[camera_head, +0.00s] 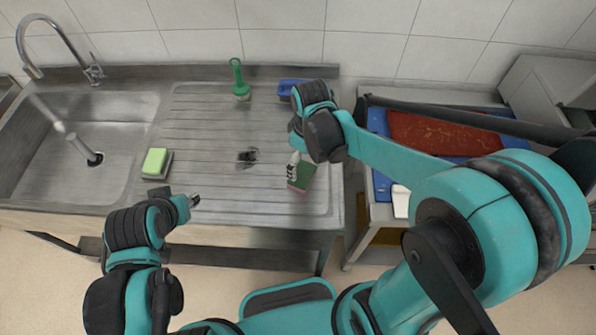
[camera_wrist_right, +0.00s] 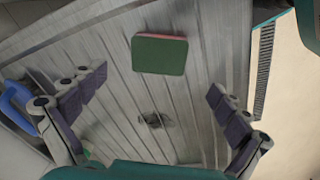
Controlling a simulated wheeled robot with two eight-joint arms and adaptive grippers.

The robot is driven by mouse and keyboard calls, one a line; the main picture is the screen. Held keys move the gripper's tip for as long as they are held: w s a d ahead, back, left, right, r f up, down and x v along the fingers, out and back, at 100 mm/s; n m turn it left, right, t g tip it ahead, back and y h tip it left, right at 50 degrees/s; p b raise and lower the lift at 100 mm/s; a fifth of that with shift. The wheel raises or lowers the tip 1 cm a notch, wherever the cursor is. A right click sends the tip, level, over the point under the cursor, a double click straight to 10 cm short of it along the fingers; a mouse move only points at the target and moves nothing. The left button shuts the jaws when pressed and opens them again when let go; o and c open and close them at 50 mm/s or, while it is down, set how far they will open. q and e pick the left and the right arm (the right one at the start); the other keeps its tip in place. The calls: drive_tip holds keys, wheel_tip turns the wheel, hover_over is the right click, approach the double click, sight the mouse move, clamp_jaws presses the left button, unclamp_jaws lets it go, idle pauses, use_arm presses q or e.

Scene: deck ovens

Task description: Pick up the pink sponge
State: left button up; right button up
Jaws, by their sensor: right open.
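The pink sponge (camera_head: 303,174) lies flat on the ribbed steel drainboard, near its front right. Its green face is up and a pink edge shows below, also in the right wrist view (camera_wrist_right: 158,55). My right gripper (camera_head: 292,166) is just above and beside it, covering part of it in the head view. In the right wrist view my right gripper (camera_wrist_right: 157,85) is open and empty, with the fingers wide apart and the sponge beyond them, toward the picture's top. My left gripper (camera_head: 193,200) is at the drainboard's front edge, too small to read.
A yellow-green sponge (camera_head: 156,162) lies by the sink basin (camera_head: 75,170). A green brush (camera_head: 240,82) and a blue item (camera_head: 287,88) stand at the back. A drain hole (camera_head: 248,155) is mid-board. A red board (camera_head: 430,132) lies to the right.

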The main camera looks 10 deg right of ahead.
sight(302, 174)
drive_tip(key=shift+w+a+f+n+g, duration=0.5)
drive_tip(key=shift+w+a+f+n, duration=0.2)
drive_tip(key=shift+f, duration=0.15)
drive_tip(key=f, duration=0.2)
drive_tip(key=f+b, duration=0.1)
drive_tip(key=f, duration=0.2)
drive_tip(key=d+f+b, duration=0.1)
drive_tip(key=f, duration=0.1)
drive_tip(key=shift+f, duration=0.4)
drive_tip(key=shift+s, duration=0.1)
drive_tip(key=shift+c, duration=0.3)
drive_tip(key=c, duration=0.7)
drive_tip(key=shift+o, duration=0.2)
drive_tip(key=shift+r, duration=0.2)
